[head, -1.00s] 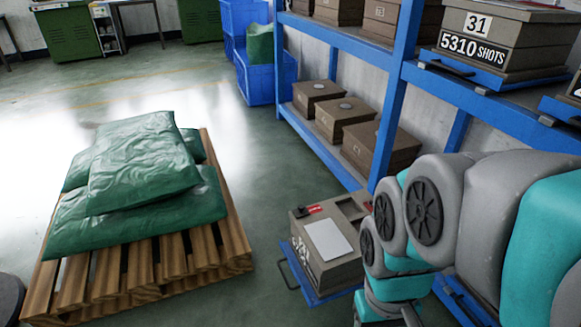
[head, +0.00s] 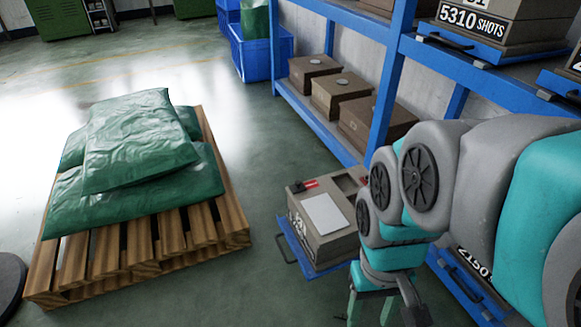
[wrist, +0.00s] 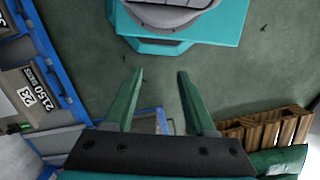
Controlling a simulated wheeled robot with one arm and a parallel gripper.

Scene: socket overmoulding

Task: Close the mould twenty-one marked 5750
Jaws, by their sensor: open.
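A brown mould (head: 340,240) sits on a pulled-out blue tray at the lower middle of the head view. A pale plate and a small red part lie on its top. The marking on its side is too slanted to read, so I cannot tell if it is mould twenty-one. My arm hides its right side. My gripper (wrist: 160,78) has two green fingers, apart and empty, over bare floor in the wrist view. In the head view they hang at the bottom, right of and nearer than that mould. No mould marked 5750 is legible.
A blue rack (head: 395,85) stands along the right with several moulds, one marked 5310 (head: 470,35). A mould marked 23, 2150 shots (wrist: 35,95) is at left in the wrist view. A wooden pallet (head: 235,215) with green sacks (head: 140,150) stands left. Floor between is clear.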

